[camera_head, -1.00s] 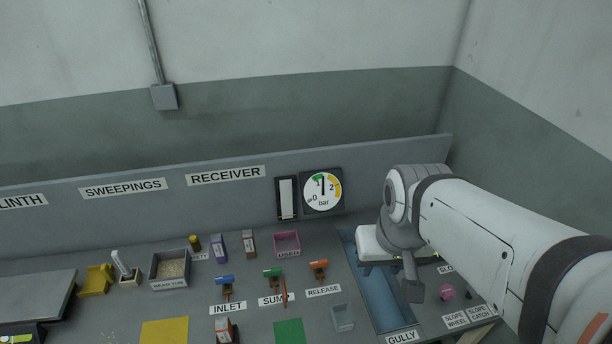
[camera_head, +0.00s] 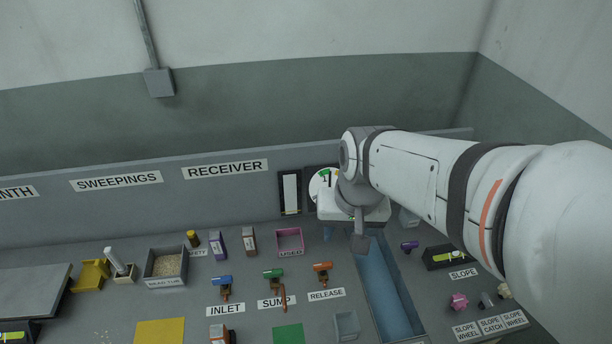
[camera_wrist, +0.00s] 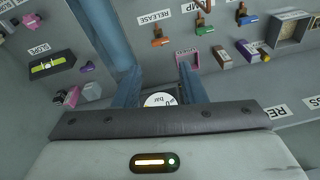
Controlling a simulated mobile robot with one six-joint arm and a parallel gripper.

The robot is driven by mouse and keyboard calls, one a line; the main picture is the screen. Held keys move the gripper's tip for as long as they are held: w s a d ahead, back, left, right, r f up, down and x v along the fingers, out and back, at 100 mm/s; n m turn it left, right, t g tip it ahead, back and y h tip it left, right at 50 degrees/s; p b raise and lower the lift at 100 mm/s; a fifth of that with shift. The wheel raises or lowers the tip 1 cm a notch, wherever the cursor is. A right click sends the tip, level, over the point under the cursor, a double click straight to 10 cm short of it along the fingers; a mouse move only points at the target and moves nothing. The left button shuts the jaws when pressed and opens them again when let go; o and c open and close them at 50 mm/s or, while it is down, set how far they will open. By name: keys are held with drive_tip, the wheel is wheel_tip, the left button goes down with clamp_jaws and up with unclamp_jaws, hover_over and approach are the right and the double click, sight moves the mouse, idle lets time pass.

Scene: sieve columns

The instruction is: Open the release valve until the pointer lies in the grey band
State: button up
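The release valve (camera_head: 322,268) has an orange top and a brown lever. It stands behind its RELEASE label and also shows upside down in the wrist view (camera_wrist: 159,41). The round white gauge (camera_head: 318,186) on the back panel is partly covered by my wrist in the head view. Part of its dark pointer shows, standing roughly upright near the green band; I cannot make out the grey band. The gauge face is also cut off in the wrist view (camera_wrist: 156,100). My gripper (camera_wrist: 160,82) is open and empty, its two blue fingers apart, right of and above the release valve in the head view.
The green sump valve (camera_head: 273,275) and blue inlet valve (camera_head: 222,283) stand left of the release valve.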

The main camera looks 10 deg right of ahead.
drive_tip(key=w+d+f+m+g+y+b, duration=0.1)
drive_tip(key=w+f+m+g+y+b, duration=0.1)
drive_tip(key=w+f+m, duration=0.75)
drive_tip(key=m+y+b, duration=0.1)
drive_tip(key=m+y, duration=0.1)
drive_tip(key=m, duration=0.5)
approach(323, 264)
drive_tip(key=b+x, duration=0.1)
drive_tip(key=x, duration=0.7)
drive_tip(key=shift+a+f+b, duration=0.1)
drive_tip(key=shift+f+b, duration=0.15)
drive_tip(key=shift+b, duration=0.15)
drive_tip(key=shift+c, duration=0.3)
